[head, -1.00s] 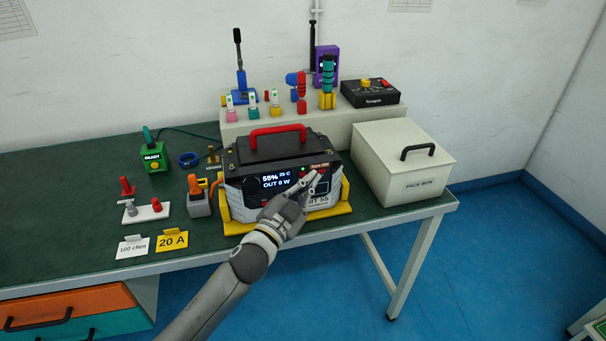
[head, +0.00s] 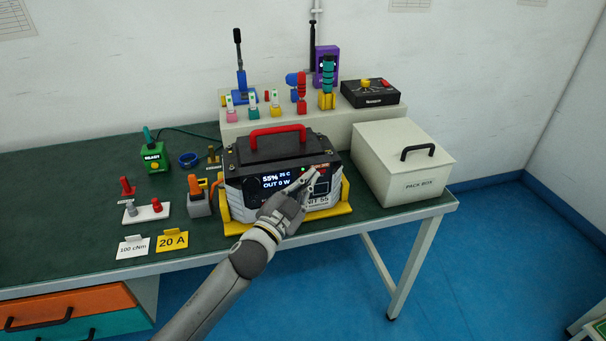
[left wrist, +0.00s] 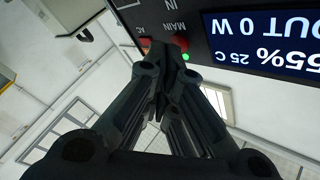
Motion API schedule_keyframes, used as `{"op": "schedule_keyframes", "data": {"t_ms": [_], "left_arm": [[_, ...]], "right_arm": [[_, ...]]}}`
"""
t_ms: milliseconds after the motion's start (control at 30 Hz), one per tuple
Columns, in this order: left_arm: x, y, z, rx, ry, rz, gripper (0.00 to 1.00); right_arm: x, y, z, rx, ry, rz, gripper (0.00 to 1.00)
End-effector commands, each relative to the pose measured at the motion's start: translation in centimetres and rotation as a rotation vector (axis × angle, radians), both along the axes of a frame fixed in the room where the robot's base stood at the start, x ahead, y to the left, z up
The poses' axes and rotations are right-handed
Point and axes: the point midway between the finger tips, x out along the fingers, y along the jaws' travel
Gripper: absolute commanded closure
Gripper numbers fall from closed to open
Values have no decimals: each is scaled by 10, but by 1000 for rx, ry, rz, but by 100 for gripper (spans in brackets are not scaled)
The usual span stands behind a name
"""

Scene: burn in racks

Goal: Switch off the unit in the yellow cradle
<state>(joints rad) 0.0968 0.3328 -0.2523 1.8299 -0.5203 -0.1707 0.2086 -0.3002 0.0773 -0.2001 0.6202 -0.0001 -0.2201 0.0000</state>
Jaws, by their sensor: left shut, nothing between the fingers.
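The unit (head: 240,188) is a grey and black box with a red top handle, sitting in the yellow cradle (head: 344,208) near the bench's front edge. Its lit screen (head: 277,181) reads 55%, 25 C, OUT 0 W; in the left wrist view the screen (left wrist: 262,45) is upside down. A red button (left wrist: 181,42) beside the label MAIN and a green light (left wrist: 186,57) show there. My left gripper (head: 312,176) is shut and empty, its fingertips at the front panel by the red button; in the left wrist view its tips (left wrist: 165,48) partly cover that area. Contact cannot be told.
A white pack box (head: 400,165) stands to the right. A raised shelf (head: 240,122) behind carries tools and a black control box (head: 370,94). An orange and grey holder (head: 198,198) stands close left of the cradle. Tags (head: 172,240) lie at the front edge.

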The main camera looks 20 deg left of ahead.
Motion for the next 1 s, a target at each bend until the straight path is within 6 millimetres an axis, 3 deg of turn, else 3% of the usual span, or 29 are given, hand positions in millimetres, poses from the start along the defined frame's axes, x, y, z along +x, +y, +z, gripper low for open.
{"op": "schedule_keyframes", "data": {"t_ms": [667, 1000], "left_arm": [[3, 2, 0, 0, 0, 0, 100], [-7, -5, 0, 0, 0, 0, 100]], "right_arm": [[0, -3, 0, -3, 0, 2, 60], [0, -3, 4, -4, 0, 2, 60]]}}
